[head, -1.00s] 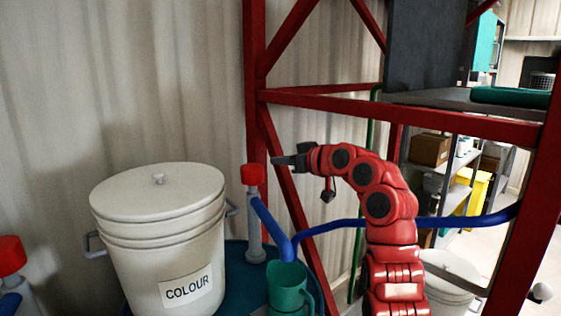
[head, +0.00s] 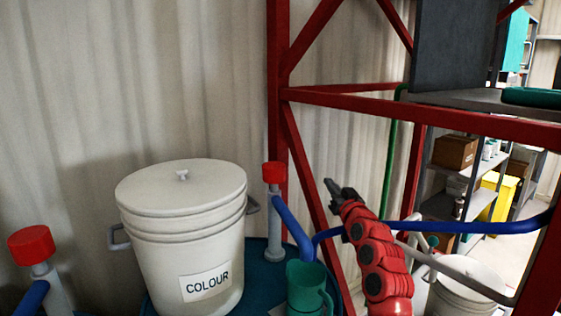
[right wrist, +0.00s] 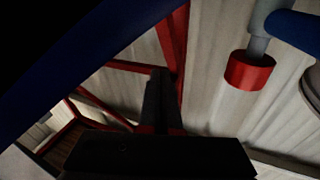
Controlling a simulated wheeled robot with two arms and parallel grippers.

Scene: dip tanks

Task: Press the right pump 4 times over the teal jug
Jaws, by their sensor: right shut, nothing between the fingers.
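The right pump has a red cap (head: 274,172) on a grey post with a blue spout (head: 293,222). It stands beside the white COLOUR bucket. The teal jug (head: 306,286) stands upright below the spout's end. My right gripper (head: 328,182) is shut and empty, to the right of the red cap and apart from it. In the right wrist view, the fingers (right wrist: 160,90) are dark and together, and the red cap (right wrist: 251,70) shows to their right. A second red-capped pump (head: 31,244) is at the far left. My left gripper is not in view.
The white COLOUR bucket (head: 182,240) stands between the two pumps on a teal surface (head: 255,262). A red frame (head: 278,80) rises behind the right pump. A blue pipe (head: 480,228) runs across to the right behind my arm. Shelves stand at the far right.

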